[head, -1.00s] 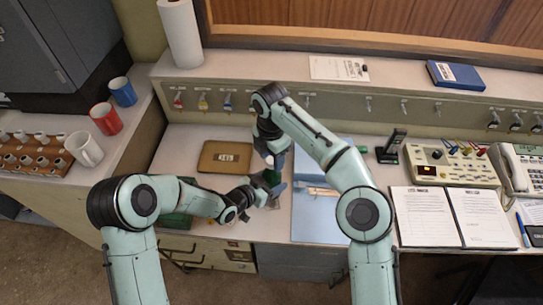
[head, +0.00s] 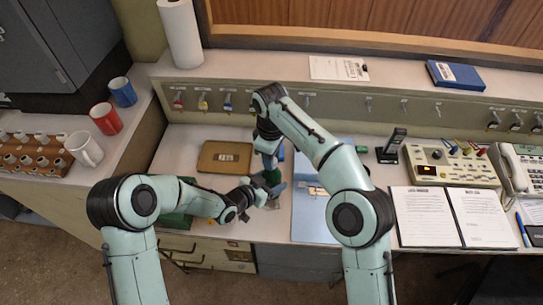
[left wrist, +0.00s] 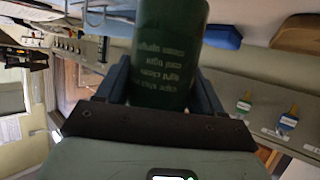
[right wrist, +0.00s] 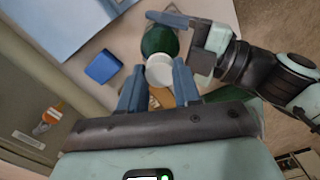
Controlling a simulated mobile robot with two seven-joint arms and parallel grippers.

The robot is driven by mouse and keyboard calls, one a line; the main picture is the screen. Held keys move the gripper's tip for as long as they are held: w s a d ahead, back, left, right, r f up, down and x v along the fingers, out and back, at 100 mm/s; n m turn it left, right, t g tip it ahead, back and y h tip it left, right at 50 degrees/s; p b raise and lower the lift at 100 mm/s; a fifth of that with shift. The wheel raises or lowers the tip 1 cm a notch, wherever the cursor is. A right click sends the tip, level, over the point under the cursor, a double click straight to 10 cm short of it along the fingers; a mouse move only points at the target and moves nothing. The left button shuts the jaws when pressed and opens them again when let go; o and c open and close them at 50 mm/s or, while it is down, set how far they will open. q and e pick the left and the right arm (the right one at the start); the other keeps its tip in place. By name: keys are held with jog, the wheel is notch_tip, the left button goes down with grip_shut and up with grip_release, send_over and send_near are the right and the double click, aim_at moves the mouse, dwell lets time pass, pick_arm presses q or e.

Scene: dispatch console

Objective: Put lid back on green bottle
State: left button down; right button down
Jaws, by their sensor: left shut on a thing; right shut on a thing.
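A green bottle (head: 272,178) is held by my left gripper (head: 274,192) above the front of the desk. In the left wrist view the bottle (left wrist: 170,50), with pale lettering, stands between the two fingers. My right gripper (head: 269,163) is just above the bottle. In the right wrist view its fingers are closed on the white lid (right wrist: 160,71), and the green bottle (right wrist: 160,39) shows right beyond it. The lid overlaps the bottle's edge there; I cannot tell whether they touch. The lid is hidden in the head view.
A brown board (head: 212,158) lies left of the grippers, and a blue folder (head: 312,220) lies to the right. A small blue box (right wrist: 103,66) is close by in the right wrist view. Open binder pages (head: 424,215) and a control panel (head: 455,167) are further right.

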jog(key=m, duration=0.4)
jog(key=shift+m, duration=0.4)
jog(key=c, duration=0.7)
grip_release()
jog(key=shift+r, duration=3.75)
